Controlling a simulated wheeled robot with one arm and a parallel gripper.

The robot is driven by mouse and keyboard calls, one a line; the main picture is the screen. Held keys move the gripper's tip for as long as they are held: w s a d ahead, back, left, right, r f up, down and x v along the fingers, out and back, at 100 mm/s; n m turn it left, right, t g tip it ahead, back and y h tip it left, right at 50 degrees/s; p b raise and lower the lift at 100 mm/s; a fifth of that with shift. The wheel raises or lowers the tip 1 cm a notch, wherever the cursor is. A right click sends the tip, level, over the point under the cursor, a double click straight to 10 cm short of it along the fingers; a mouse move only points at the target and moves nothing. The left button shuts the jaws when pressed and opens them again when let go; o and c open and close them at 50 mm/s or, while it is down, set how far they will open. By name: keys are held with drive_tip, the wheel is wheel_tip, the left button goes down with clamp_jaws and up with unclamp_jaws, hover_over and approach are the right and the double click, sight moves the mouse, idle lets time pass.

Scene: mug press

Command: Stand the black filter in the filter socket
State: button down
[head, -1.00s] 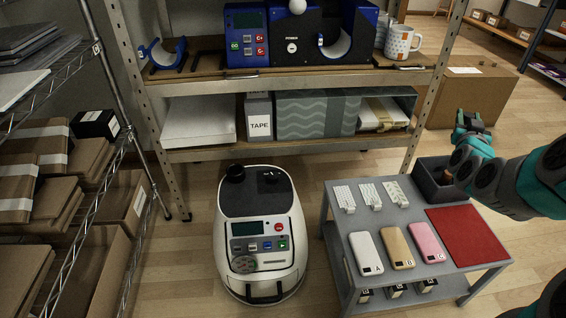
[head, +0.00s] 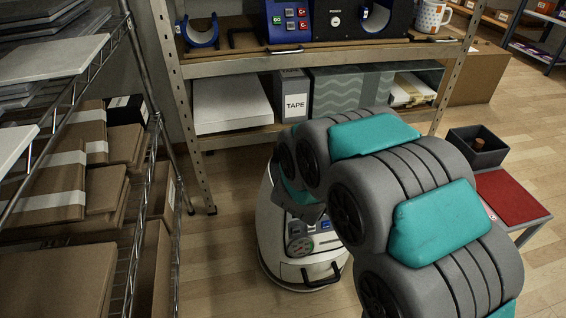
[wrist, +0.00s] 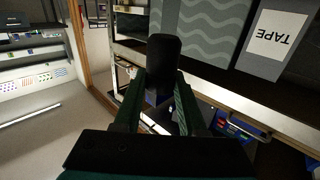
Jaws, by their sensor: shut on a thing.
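My gripper (wrist: 163,84) shows in the wrist view with its two green fingers shut on a black cylinder, the black filter (wrist: 164,52). The filter sticks out past the fingertips, with its rounded end toward the top of the picture. In the head view my arm covers my gripper and the filter. The white machine (head: 272,242) stands on the floor beneath my arm. Its top is mostly hidden by the arm, and I cannot make out the filter socket in either view now. A few buttons on its panel and its black front handle show.
A metal shelf (head: 240,67) stands behind the machine, with a TAPE box (head: 293,98) on its lower level; the box appears upside down in the wrist view. A wire rack with cartons (head: 55,185) is at left. A grey bin (head: 478,150) and red mat (head: 512,195) are at right.

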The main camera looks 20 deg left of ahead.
drive_tip(key=shift+m+h, duration=0.3)
drive_tip(key=shift+h, duration=0.1)
drive_tip(key=a+f, duration=0.1)
drive_tip(key=a, duration=0.4)
drive_tip(key=s+a, duration=0.1)
drive_tip(key=a, duration=0.5)
drive_tip(key=s+a+f, duration=0.1)
drive_tip(key=a, duration=0.5)
drive_tip(key=shift+s+a+f+b, duration=0.2)
drive_tip(key=shift+a+f+b, duration=0.05)
drive_tip(key=shift+f+b, duration=0.05)
drive_tip(key=shift+f, duration=1.75)
drive_tip(key=shift+f, duration=0.3)
drive_tip(key=shift+c, duration=2.4)
unclamp_jaws()
drive_tip(key=shift+r, duration=0.1)
